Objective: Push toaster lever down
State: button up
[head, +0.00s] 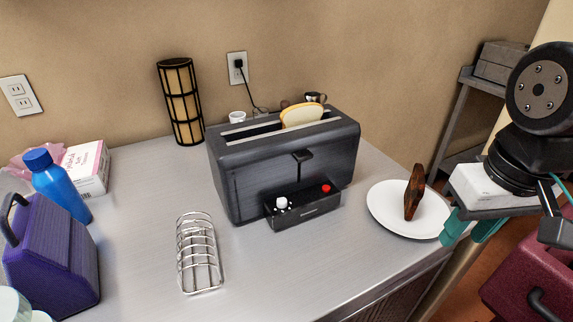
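The dark grey toaster (240,185) stands on the metal counter against the wall, its front facing me. Its black lever (302,155) is high on the front face, above the control box (310,205) with a white knob and a red button. A slice of bread (302,115) sticks up out of the top slot. My gripper (470,232) is at the right, well apart from the toaster, by the plate's right edge. Its two teal fingers are spread with nothing visible between them.
A white plate (385,210) with a dark brown slice (413,192) lies right of the toaster. A wire rack (198,255) stands at front left. Counter before the toaster is clear.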

dwell(0.4)
jog(key=shift+a, duration=0.15)
grip_shut()
jog(key=n, duration=0.5)
send_near(304, 155)
jog(key=shift+w+d+r, duration=0.2)
jog(key=shift+d+r, duration=0.05)
jog(key=shift+r, duration=0.05)
jog(key=shift+w+a+f, duration=0.1)
jog(key=shift+w+f, duration=0.05)
jog(key=shift+f, duration=1.6)
jog(key=shift+w+a+f, duration=0.1)
jog(key=shift+w+f, duration=0.05)
jog(key=shift+f, duration=1.6)
